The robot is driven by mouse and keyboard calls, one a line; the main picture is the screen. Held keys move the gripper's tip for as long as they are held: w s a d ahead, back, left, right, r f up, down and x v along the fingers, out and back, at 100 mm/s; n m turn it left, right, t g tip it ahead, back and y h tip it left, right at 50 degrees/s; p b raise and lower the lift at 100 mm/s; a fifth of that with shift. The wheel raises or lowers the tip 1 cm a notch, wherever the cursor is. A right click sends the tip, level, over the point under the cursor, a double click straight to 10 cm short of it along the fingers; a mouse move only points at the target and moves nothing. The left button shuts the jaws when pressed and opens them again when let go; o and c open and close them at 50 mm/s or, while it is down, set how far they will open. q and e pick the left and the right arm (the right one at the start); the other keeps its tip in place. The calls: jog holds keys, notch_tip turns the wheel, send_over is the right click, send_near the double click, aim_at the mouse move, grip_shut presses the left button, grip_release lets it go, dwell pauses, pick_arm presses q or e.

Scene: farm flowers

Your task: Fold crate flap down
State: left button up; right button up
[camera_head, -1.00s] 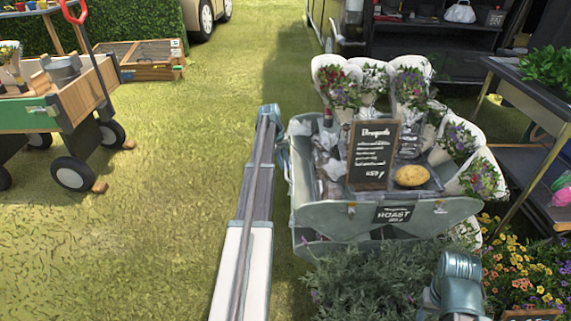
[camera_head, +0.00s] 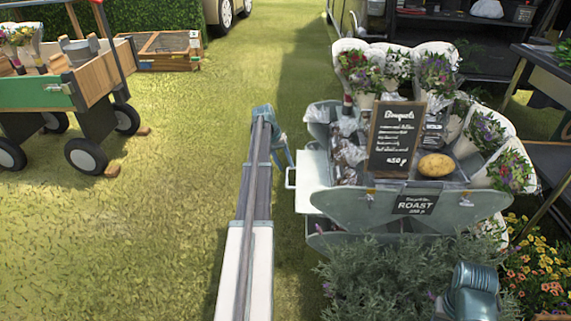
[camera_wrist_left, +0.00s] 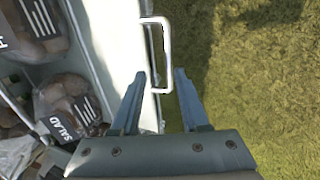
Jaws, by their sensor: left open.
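The pale crate flap (camera_head: 314,192) juts out from the left side of the grey flower stand in the head view. It carries a white U-shaped handle (camera_head: 290,178). In the left wrist view the flap shows as a white panel (camera_wrist_left: 118,45), with the handle (camera_wrist_left: 167,50) along its right edge. My left gripper (camera_head: 283,155) is beside the handle. In the wrist view its open fingers (camera_wrist_left: 160,72) lie to either side of the handle's lower end; I cannot tell whether they touch it. My right gripper's fingers are not visible.
The stand (camera_head: 350,203) holds bouquets, a chalkboard sign (camera_head: 395,138) and a yellow-brown round item (camera_head: 435,164). In the wrist view, labelled bags (camera_wrist_left: 66,108) lie left of the flap. A bushy plant (camera_head: 395,270) is in front. Open grass (camera_head: 180,200) lies left, towards a wooden cart (camera_head: 97,75).

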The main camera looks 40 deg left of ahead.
pick_arm(q)
jog(key=p+v, duration=1.3)
jog(key=shift+r, duration=0.4)
